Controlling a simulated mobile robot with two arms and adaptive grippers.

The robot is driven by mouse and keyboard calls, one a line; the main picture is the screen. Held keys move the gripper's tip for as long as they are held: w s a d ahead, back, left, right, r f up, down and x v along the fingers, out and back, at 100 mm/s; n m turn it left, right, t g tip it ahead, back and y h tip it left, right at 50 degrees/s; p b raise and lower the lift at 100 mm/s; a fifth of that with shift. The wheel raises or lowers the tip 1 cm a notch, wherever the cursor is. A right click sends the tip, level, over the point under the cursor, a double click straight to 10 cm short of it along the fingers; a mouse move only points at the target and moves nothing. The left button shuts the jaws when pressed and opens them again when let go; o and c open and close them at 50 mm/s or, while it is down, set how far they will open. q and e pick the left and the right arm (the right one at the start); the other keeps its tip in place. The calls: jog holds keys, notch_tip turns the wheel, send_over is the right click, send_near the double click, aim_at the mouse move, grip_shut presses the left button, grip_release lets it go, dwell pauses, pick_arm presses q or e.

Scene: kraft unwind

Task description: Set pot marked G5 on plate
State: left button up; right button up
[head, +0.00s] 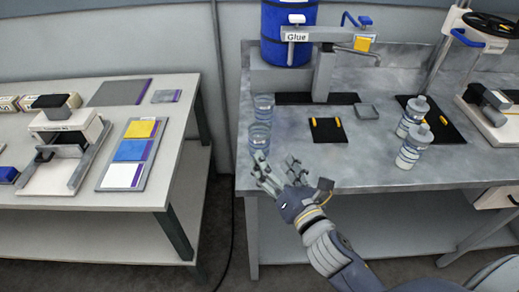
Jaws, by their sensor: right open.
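No mark G5 can be read on any pot. Two clear bluish cups, a rear one (263,107) and a front one (259,138), stand near the left edge of the grey metal bench. My right gripper (277,166) is open and empty at the bench's front edge, just in front of and right of the front cup, apparently not touching it. A black square plate (328,131) with two yellow strips lies right of the cups. A small grey square plate (368,111) lies behind it to the right. My left gripper is out of view.
Two clear bottles (412,148) stand right, by a black mat (437,126). A separate table (90,200) holds colour samples. The front bench middle is clear.

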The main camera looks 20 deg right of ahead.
aim_at(264, 139)
jog(key=w+n, duration=0.2)
jog(key=w, duration=0.1)
jog(key=w+r+n+p, duration=0.1)
jog(key=w+n, duration=0.1)
jog(key=n, duration=0.1)
jog(key=shift+w+r+n, duration=0.1)
jog(key=shift+w+n, duration=0.2)
jog(key=shift+w, duration=0.1)
jog(key=shift+w+r+p, duration=0.1)
jog(key=shift+w+p, duration=0.2)
jog(key=shift+p, duration=0.1)
jog(key=w, duration=0.2)
jog(key=w+p, duration=0.1)
jog(key=shift+w+a, duration=0.25)
jog(key=shift+a, duration=0.05)
jog(key=shift+w, duration=0.5)
jog(key=shift+s, duration=0.1)
jog(key=c, duration=0.4)
grip_shut()
